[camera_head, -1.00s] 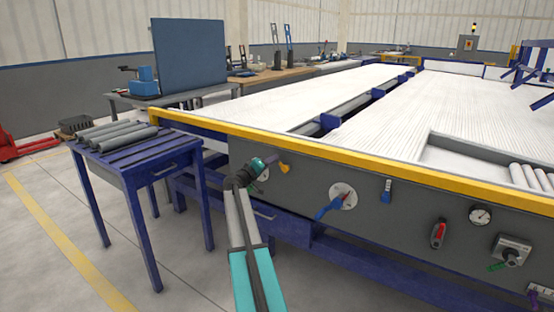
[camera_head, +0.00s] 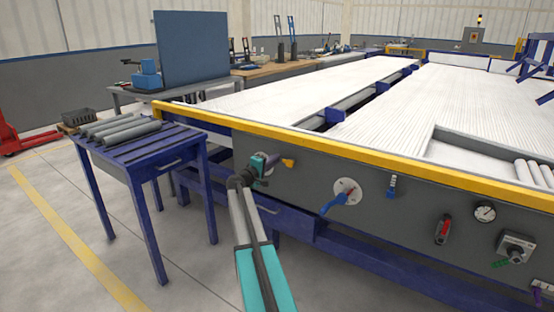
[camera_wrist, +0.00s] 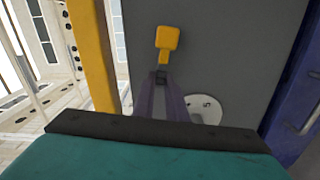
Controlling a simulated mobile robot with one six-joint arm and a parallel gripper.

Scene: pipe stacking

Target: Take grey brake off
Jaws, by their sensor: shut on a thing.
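A lever with a yellow grip (camera_head: 288,162) sticks out of the grey side panel (camera_head: 310,205) of the long table, near its left end. My gripper (camera_head: 276,164) reaches it from the left. In the wrist view, my gripper (camera_wrist: 161,80) has its two purple-grey fingers drawn together on the dark stem just below the yellow grip (camera_wrist: 167,38). A white numbered dial plate (camera_wrist: 204,108) shows partly behind the fingers. The teal gripper body hides the lever's base. I cannot tell whether this lever is the grey brake; no control is plainly grey.
Right along the panel are a blue lever (camera_head: 336,203) on a white dial, a small blue handle (camera_head: 391,186), a red-handled valve (camera_head: 442,230), a gauge (camera_head: 485,211) and a rotary switch (camera_head: 515,246). Left stands a blue table (camera_head: 150,150) with grey pipes (camera_head: 120,130).

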